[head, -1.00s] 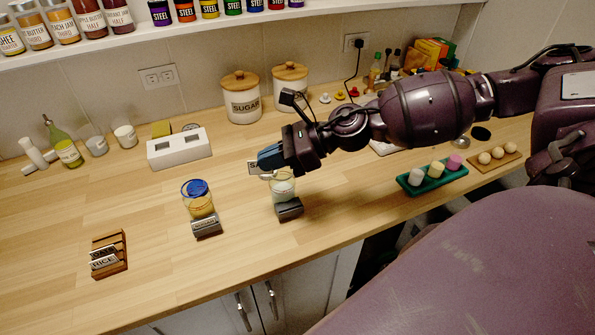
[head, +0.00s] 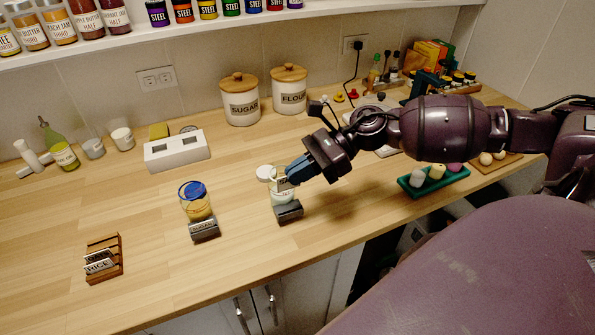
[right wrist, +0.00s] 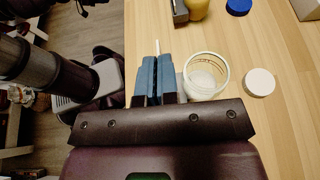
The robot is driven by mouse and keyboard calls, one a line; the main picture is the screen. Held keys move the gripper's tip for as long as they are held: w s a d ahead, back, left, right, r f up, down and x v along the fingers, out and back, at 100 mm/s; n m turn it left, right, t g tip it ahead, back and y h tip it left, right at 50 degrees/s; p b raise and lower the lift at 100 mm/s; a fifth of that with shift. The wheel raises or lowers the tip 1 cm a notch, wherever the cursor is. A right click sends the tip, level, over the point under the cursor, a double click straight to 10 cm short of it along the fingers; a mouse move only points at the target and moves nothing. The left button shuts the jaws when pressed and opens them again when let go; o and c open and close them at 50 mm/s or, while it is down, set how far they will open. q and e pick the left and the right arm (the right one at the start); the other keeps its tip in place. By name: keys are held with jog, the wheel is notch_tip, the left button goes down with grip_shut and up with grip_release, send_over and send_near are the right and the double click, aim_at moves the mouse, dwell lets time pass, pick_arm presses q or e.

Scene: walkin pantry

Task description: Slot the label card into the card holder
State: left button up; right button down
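My right gripper (head: 292,178) is shut on the label card (head: 285,184), beside the open glass jar (head: 278,197) of white contents. The card's thin white edge (right wrist: 158,46) shows between the blue fingers (right wrist: 155,78) in the right wrist view. The dark card holder (head: 289,211) stands on the counter at the jar's front. The card appears above this holder; I cannot tell whether they touch. In the right wrist view the fingers mostly hide the holder, and the jar (right wrist: 207,76) is just right of them. My left gripper is not in view.
A round white lid (head: 265,173) lies behind the jar. A wooden rack (head: 105,260) with cards is far left; a green tray (head: 433,184) is right.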

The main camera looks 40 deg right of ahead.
jog(key=b, duration=0.3)
send_over(298, 214)
jog(key=shift+w+d+f, duration=0.1)
jog(key=shift+w+f, duration=0.05)
jog(key=shift+f, duration=1.05)
jog(key=shift+w+d+f, duration=0.1)
jog(key=shift+f, duration=1.55)
jog(key=shift+f, duration=0.25)
